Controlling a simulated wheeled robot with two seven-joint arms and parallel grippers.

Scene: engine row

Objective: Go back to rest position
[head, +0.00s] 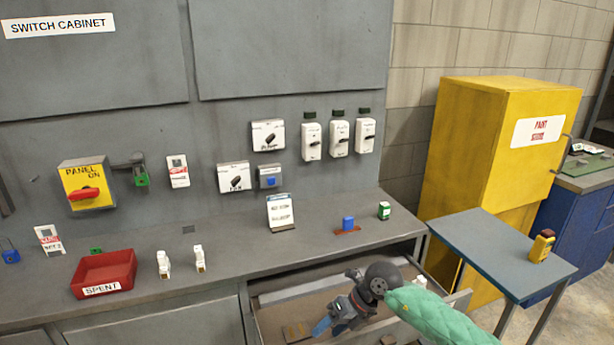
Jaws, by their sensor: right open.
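My right gripper (331,320) is at the bottom of the head view, over the open drawer (275,300) below the counter. Its arm comes in from the lower right in a green sleeve. The jaws are open, and I see nothing held between them. I cannot tell whether the fingertips touch the drawer's inside. My left gripper is not in view.
The grey counter (225,258) holds a red SPENT tray (103,274), two small white items, a sign card (281,212) and a blue block (348,223). A blue-grey side table (500,250) with a yellow device (541,246) stands right, before a yellow cabinet (480,150).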

